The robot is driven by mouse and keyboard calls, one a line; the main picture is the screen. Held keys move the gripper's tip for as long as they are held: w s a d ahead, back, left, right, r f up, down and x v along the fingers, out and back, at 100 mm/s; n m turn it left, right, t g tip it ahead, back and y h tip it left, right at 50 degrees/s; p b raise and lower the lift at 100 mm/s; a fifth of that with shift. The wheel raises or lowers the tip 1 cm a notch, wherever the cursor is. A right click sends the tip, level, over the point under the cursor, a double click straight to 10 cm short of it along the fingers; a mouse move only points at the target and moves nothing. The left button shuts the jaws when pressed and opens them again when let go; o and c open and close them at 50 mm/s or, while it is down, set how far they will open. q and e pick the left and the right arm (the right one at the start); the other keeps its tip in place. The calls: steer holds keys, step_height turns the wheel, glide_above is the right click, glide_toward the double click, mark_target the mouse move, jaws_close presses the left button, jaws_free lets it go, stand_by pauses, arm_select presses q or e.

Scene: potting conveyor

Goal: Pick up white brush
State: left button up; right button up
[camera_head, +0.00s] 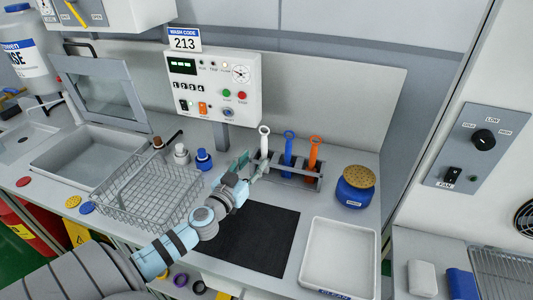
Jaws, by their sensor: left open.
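The white brush (264,141) stands upright in a grey rack (302,180), at its left end, with its ring-topped handle up. A blue brush (288,145) and an orange brush (314,148) stand beside it in the same rack. My left gripper (252,163) is open, with its fingers close to the left end of the rack near the white brush. I cannot tell whether a finger touches the brush. The lower part of the white brush is hidden by the gripper and rack. My right gripper is not in view.
A wire basket (148,200) stands left of my arm, with small bottles behind it. A control box (213,85) stands behind the rack. A blue pot with a tan top (355,188) is to the right. A black mat (270,240) and a white tray (341,223) lie in front.

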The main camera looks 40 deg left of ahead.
mark_target(263, 149)
arm_select(q)
steer(key=w, duration=0.2)
steer(key=w+a, duration=0.1)
steer(key=w, duration=0.2)
steer(key=w+a, duration=0.1)
steer(key=w, duration=0.2)
steer(key=shift+w+f+p, duration=0.2)
steer(key=shift+w+p, duration=0.05)
steer(key=shift+p, duration=0.05)
jaws_close()
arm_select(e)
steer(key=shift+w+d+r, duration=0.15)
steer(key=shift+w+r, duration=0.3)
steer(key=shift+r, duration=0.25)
